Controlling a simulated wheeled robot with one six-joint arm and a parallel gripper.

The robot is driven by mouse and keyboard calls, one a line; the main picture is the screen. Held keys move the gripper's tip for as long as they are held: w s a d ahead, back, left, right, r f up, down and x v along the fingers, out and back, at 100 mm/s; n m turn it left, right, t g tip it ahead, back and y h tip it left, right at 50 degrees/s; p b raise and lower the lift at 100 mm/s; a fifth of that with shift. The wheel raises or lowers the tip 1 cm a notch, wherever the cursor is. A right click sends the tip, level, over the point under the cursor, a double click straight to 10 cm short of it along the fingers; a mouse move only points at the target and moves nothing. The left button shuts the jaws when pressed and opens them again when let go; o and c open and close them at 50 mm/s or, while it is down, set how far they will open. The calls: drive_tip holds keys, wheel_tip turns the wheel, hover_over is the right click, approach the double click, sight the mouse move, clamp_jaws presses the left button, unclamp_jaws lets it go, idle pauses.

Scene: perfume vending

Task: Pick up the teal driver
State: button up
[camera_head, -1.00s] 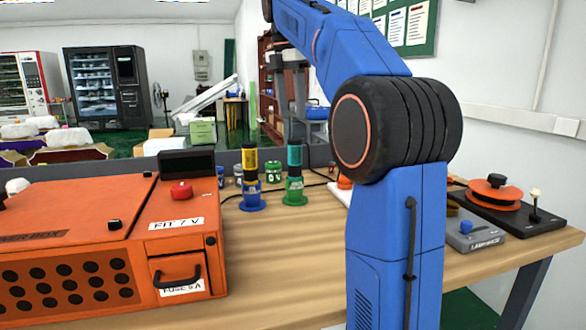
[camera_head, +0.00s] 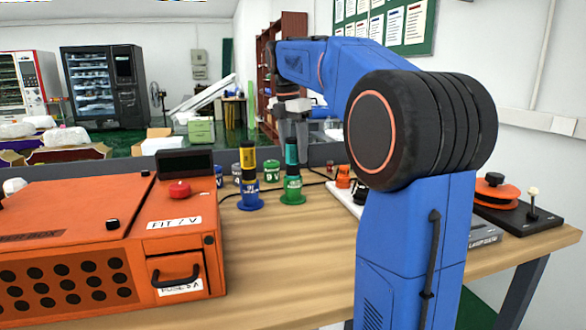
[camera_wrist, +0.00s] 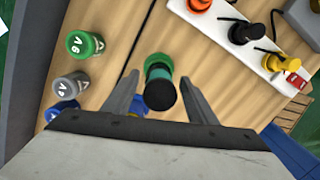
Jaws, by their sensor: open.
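The teal driver (camera_head: 291,152) stands upright in a green holder (camera_head: 292,190) on the wooden table, with a black part below its teal part. In the wrist view the teal driver (camera_wrist: 159,74) is seen from above, its dark end toward me and its green holder (camera_wrist: 160,62) behind. My gripper (camera_head: 293,138) is open above the table, its grey fingers pointing down near the driver's top. In the wrist view the fingers of my gripper (camera_wrist: 160,79) lie to either side of the driver, with gaps showing on both sides.
A yellow driver (camera_head: 247,158) stands in a blue holder (camera_head: 250,197) just left. Green (camera_wrist: 85,44) and grey (camera_wrist: 70,86) labelled cylinders stand close by. A white strip (camera_wrist: 262,62) holds orange, black and yellow parts. An orange machine (camera_head: 80,225) fills the table's left; the front middle is clear.

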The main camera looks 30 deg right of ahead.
drive_tip(key=shift+d+f, duration=0.1)
drive_tip(key=shift+f, duration=0.7)
drive_tip(key=c, duration=1.1)
drive_tip(key=shift+r, duration=0.1)
drive_tip(key=shift+c, duration=0.2)
wheel_tip(320, 180, up, 10)
drive_tip(key=shift+f, duration=0.1)
drive_tip(key=o, duration=0.3)
drive_tip(key=c, duration=0.4)
